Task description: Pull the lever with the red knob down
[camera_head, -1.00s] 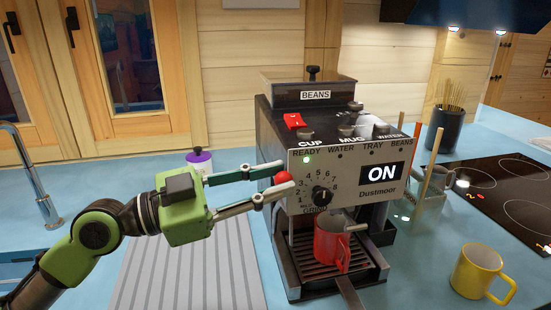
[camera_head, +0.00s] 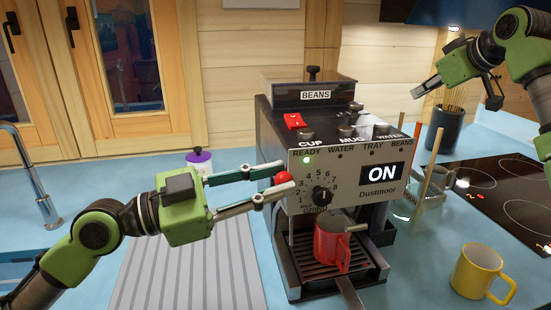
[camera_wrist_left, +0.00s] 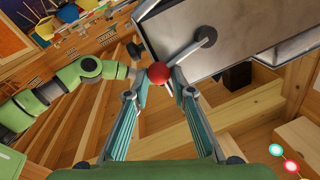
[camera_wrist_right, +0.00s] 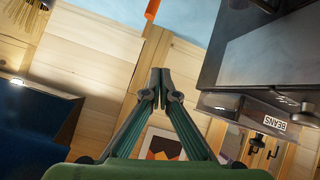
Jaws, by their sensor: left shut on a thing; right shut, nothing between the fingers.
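The coffee machine (camera_head: 340,165) stands on the blue counter. Its lever with the red knob (camera_head: 284,178) is on the machine's left side. My left gripper (camera_head: 282,180) is shut on the red knob, with one finger on each side of it. The left wrist view shows the red knob (camera_wrist_left: 159,74) between the fingertips and the grey lever (camera_wrist_left: 190,51) running from it to the machine's side. My right gripper (camera_head: 417,92) is in the air above the counter, right of the machine. Its empty fingertips (camera_wrist_right: 160,76) meet in the right wrist view.
A red mug (camera_head: 331,248) stands on the machine's drip tray. A yellow mug (camera_head: 477,271) is on the counter at right. A glass container with sticks (camera_head: 424,205) stands beside the machine, near the black cooktop (camera_head: 515,190). A ridged drainboard (camera_head: 190,270) lies at left.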

